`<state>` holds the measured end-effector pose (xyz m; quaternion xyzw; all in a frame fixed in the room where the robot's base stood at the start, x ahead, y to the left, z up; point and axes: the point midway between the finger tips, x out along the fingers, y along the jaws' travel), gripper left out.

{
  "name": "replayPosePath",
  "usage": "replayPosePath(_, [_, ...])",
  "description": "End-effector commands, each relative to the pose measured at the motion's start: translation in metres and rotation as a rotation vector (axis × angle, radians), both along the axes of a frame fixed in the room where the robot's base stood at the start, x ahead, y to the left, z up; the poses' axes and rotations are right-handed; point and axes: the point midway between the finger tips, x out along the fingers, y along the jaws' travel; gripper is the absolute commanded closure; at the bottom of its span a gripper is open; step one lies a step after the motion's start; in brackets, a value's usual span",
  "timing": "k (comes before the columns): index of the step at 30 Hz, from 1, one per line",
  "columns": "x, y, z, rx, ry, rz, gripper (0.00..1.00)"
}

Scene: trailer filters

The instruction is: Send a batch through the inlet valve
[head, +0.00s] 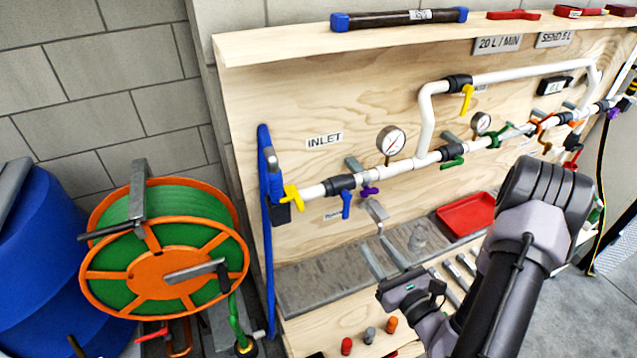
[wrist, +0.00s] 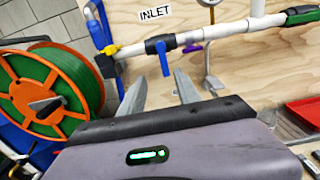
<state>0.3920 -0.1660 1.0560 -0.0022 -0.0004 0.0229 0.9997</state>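The INLET label (head: 325,140) is on the plywood panel above the left end of a white pipe. Below it are a yellow lever (head: 292,197) at the blue hose end and a blue-handled valve (head: 346,203), its handle hanging down. In the wrist view the blue handle (wrist: 165,58) and yellow lever (wrist: 109,50) show beyond the fingers. I cannot tell which is the inlet valve. My gripper (head: 373,240) is open and empty, below and right of the blue handle in the head view. Its two fingers (wrist: 160,82) stand apart in the wrist view. Plates read "20 L / MIN" (head: 498,45) and "SEND 5 L" (head: 554,39).
A green hose reel (head: 165,265) and blue barrel (head: 45,260) stand at left. The pipe carries gauges (head: 391,141) and several more coloured valves, with a yellow-handled bypass (head: 467,99) above. A red tray (head: 467,214) sits on the bench. A filter tube (head: 399,18) lies on the top shelf.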

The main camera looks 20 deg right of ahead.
Motion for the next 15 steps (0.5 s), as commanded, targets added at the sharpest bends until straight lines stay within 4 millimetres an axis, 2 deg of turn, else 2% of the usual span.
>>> replayPosePath(2, [0.005,-0.004,-0.008,0.0,0.006,-0.019,0.61])
replayPosePath(7, [0.043,-0.001,-0.015,-0.009,0.0,-0.009,0.61])
replayPosePath(9, [0.059,0.001,-0.015,-0.006,-0.003,-0.009,0.61])
replayPosePath(15, [0.089,0.002,-0.013,-0.004,-0.004,-0.01,0.61])
